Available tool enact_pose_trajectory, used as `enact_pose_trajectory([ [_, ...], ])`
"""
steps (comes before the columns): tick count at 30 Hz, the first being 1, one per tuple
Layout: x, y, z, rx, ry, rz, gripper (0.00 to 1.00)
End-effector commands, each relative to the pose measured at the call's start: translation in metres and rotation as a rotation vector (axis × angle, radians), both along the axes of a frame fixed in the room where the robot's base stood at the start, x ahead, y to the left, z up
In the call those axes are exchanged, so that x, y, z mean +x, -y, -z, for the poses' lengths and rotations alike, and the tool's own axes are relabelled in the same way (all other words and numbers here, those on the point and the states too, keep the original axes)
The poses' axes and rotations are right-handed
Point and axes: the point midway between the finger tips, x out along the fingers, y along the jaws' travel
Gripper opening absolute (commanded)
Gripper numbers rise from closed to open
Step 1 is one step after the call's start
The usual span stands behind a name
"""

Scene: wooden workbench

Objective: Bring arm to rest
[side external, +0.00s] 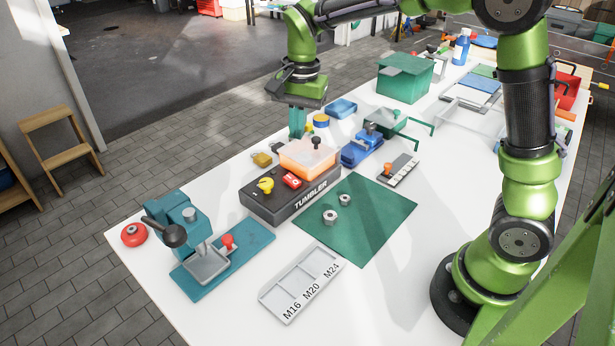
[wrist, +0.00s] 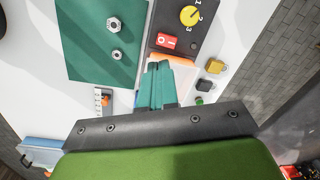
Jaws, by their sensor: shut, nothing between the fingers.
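My gripper (side external: 297,124) is shut and empty, with its teal fingers pointing down. In the side external view it hangs just behind the tumbler's orange-topped tub (side external: 309,157); I cannot tell its exact height. In the wrist view the closed fingers (wrist: 160,68) appear side by side in front of the tumbler (wrist: 185,35). The tumbler is a dark box with a yellow knob (side external: 266,185) and a red switch (side external: 292,180). My green arm reaches over the white bench from its base at the right.
Two nuts (side external: 330,216) lie on the green mat (side external: 375,228). A tray (side external: 292,292) marked M16, M20 and M24 is in front. A teal press (side external: 182,222) stands at left, and a blue vise (side external: 362,150) and green box (side external: 405,75) stand further back. Bare bench lies front right.

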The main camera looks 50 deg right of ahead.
Motion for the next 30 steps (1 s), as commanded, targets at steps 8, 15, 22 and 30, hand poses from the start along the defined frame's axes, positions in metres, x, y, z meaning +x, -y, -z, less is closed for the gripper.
enact_pose_trajectory([
  [8,-0.072,-0.005,-0.028,0.024,0.217,-0.437,0.0],
  [15,-0.145,-0.009,-0.04,-0.055,0.453,-0.719,0.0],
  [22,-0.184,-0.009,-0.043,-0.115,0.583,-0.756,0.0],
  [30,-0.188,-0.006,-0.053,-0.135,0.623,-0.742,0.0],
])
